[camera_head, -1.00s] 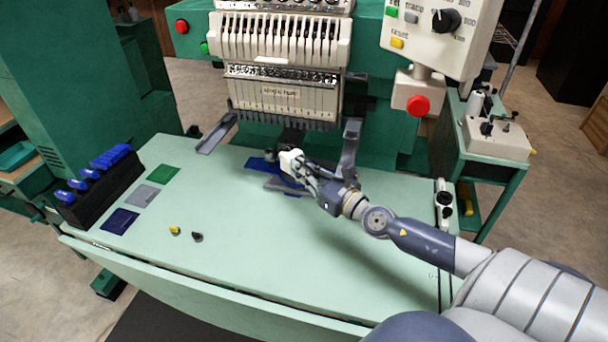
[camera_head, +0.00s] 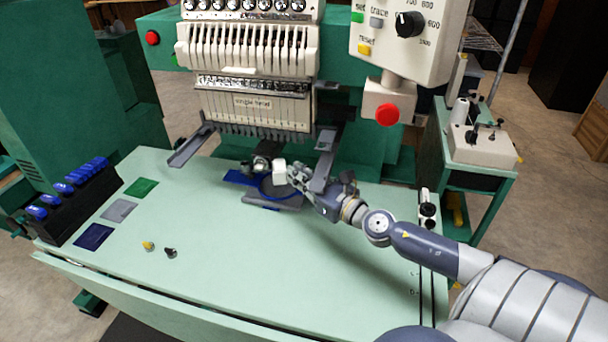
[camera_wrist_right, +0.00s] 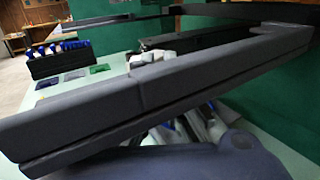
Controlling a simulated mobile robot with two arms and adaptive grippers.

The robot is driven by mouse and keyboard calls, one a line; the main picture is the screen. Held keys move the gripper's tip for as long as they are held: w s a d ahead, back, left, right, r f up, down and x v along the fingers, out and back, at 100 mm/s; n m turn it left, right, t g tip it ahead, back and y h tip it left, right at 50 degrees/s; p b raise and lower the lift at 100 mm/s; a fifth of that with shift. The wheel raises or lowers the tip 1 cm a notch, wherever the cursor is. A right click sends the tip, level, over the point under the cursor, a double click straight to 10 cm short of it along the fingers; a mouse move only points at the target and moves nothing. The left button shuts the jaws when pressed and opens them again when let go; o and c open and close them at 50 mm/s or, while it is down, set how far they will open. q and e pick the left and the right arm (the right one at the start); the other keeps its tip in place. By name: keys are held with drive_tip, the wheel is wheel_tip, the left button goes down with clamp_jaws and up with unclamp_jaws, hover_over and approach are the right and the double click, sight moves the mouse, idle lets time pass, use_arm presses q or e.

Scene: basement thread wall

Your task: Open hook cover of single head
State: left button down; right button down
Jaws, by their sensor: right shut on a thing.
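The single head machine (camera_head: 252,103) stands at the back of the pale green table, its needle row above the work area. My right gripper (camera_head: 281,175) is below the needles, at the hook area, with a small white block at its fingertips. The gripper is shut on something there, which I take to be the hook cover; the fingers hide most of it. A small grey-and-white part (camera_head: 262,163) sits just left of the fingertips. In the right wrist view, a grey bracket bar (camera_wrist_right: 150,85) crosses in front and hides most of the gripper. My left gripper is not in view.
A blue hoop with a dark plate (camera_head: 268,199) lies under the gripper. Grey bracket arms flank the area, left (camera_head: 191,146) and right (camera_head: 322,160), the right one close to my wrist. A control panel (camera_head: 400,40) hangs at right. The table's front is mostly clear.

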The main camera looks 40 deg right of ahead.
drive_tip(key=shift+w+d+r, duration=0.25)
drive_tip(key=shift+d+r, duration=0.2)
drive_tip(key=shift+d, duration=0.25)
drive_tip(key=c, duration=1.8)
unclamp_jaws()
drive_tip(key=shift+w+a+f, duration=0.1)
drive_tip(key=shift+w, duration=0.15)
drive_tip(key=shift+a, duration=0.1)
drive_tip(key=s+d, duration=0.1)
drive_tip(key=s, duration=1.1)
drive_tip(key=shift+s+d+f, duration=0.15)
drive_tip(key=shift+s+f, duration=0.05)
drive_tip(key=shift+f, duration=0.1)
drive_tip(key=shift+w, duration=0.1)
